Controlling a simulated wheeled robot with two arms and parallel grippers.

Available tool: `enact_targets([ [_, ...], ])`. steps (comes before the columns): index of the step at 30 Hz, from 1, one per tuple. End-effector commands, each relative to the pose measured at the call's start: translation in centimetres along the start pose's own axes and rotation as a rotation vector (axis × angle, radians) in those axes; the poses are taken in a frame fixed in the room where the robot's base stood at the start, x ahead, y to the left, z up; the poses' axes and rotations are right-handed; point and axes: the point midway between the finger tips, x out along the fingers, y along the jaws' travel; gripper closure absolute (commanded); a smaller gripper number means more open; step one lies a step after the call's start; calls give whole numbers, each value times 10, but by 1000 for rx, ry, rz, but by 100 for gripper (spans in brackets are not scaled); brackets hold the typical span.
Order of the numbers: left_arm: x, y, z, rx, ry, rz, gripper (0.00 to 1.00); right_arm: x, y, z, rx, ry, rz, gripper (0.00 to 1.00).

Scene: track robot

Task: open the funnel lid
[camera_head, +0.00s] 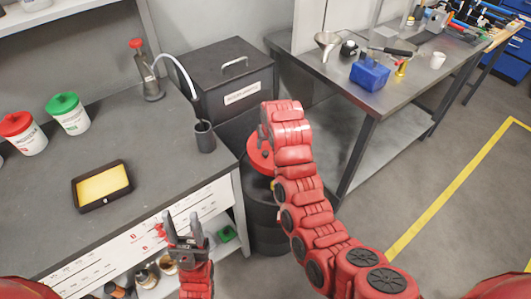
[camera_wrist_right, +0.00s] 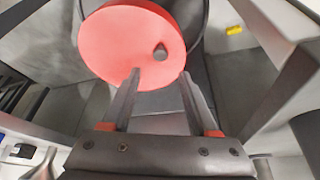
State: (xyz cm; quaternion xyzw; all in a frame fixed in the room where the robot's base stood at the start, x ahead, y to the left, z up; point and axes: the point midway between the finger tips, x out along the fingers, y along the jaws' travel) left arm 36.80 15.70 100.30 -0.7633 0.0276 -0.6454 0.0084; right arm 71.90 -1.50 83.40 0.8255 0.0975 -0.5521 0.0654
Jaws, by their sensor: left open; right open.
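The funnel lid (camera_head: 258,152) is a round red disc on the dark drum (camera_head: 266,215) between the two benches. My right arm partly hides it in the head view. In the right wrist view the lid (camera_wrist_right: 120,38) is a broad red disc with a small dark knob (camera_wrist_right: 160,51), and a dark rim (camera_wrist_right: 203,20) shows behind it. My right gripper (camera_wrist_right: 160,75) is open, its fingertips on either side just below the knob in the picture. I cannot tell whether they touch the lid. My left gripper (camera_head: 186,222) is open and empty in front of the left bench.
The left bench (camera_head: 145,125) holds a yellow-filled tray (camera_head: 102,186), red-lidded and green-lidded tubs, and a dark cup (camera_head: 204,137). A black lidded box (camera_head: 225,80) stands behind the drum. The right bench (camera_head: 385,98) carries a metal funnel (camera_head: 327,42) and a blue box (camera_head: 370,75).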

Motion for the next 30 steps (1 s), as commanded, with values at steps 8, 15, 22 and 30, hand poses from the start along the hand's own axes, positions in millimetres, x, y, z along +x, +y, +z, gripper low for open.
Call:
enact_targets([
  [8,9,0,-1,0,0,0,50,45,0,0,-4,-5,1,40],
  [15,11,-1,-2,0,0,0,50,74,-1,1,-4,-5,0,40],
  [22,12,-1,-2,0,0,0,50,87,-1,0,-3,-1,0,40],
  [30,12,-1,-2,0,0,0,50,90,0,0,-1,2,-1,40],
])
